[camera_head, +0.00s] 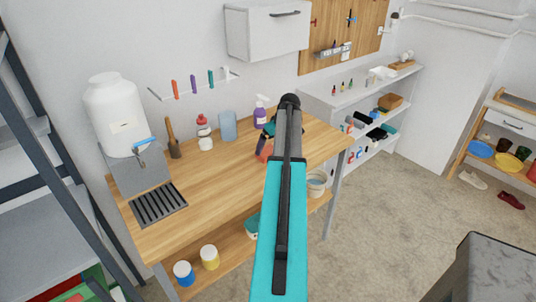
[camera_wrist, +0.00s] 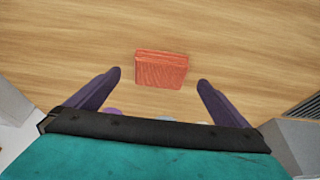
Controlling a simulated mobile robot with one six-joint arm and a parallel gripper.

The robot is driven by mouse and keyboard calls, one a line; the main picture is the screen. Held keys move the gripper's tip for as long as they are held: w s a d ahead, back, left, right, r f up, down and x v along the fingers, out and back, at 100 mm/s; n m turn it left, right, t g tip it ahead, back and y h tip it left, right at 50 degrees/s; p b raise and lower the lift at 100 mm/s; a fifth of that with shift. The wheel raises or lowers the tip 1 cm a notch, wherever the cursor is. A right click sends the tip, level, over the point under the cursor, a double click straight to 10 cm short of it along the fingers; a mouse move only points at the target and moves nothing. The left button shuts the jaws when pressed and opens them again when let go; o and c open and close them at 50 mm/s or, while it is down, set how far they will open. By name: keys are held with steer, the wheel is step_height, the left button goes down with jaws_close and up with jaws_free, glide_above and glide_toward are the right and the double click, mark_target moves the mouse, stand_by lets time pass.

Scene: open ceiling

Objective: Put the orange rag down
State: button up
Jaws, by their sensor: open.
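The orange rag (camera_wrist: 161,68) is a folded, ribbed block on the wooden worktop. In the wrist view it lies just beyond and between the two purple fingertips, with bare wood visible on both sides of it. My gripper (camera_wrist: 160,77) is open, and neither finger touches the rag. In the head view a small part of the orange rag (camera_head: 264,153) shows at the left of my arm, which hides the rest.
The workbench (camera_head: 215,185) holds a white jug (camera_head: 112,105), a drip grate (camera_head: 158,205), a blue cup (camera_head: 228,126) and a purple spray bottle (camera_head: 260,113) near the wall. Bare wood lies left of my arm. A shelf unit stands behind right.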

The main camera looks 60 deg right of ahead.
mark_target(268, 150)
steer(key=shift+w+f, duration=0.1)
steer(key=shift+p+x, duration=1)
steer(key=shift+x, duration=0.25)
steer(key=shift+p+x, duration=0.3)
steer(key=shift+x, duration=0.9)
steer(key=shift+w, duration=0.1)
steer(key=c, duration=1.2)
steer(key=shift+r, duration=0.2)
steer(key=shift+r+b, duration=1)
steer(key=shift+r, duration=0.35)
steer(key=s+a+b, duration=0.1)
steer(key=s+a, duration=0.1)
steer(key=a, duration=0.3)
steer(key=s+a+r+b, duration=0.1)
steer(key=s+a+b, duration=0.1)
steer(key=a, duration=0.2)
steer(key=s+a+r+b, duration=0.1)
steer(key=s+a, duration=0.1)
steer(key=a, duration=0.3)
steer(key=shift+s+a+b, duration=0.2)
steer(key=shift+a+b, duration=0.1)
steer(key=shift+b, duration=0.05)
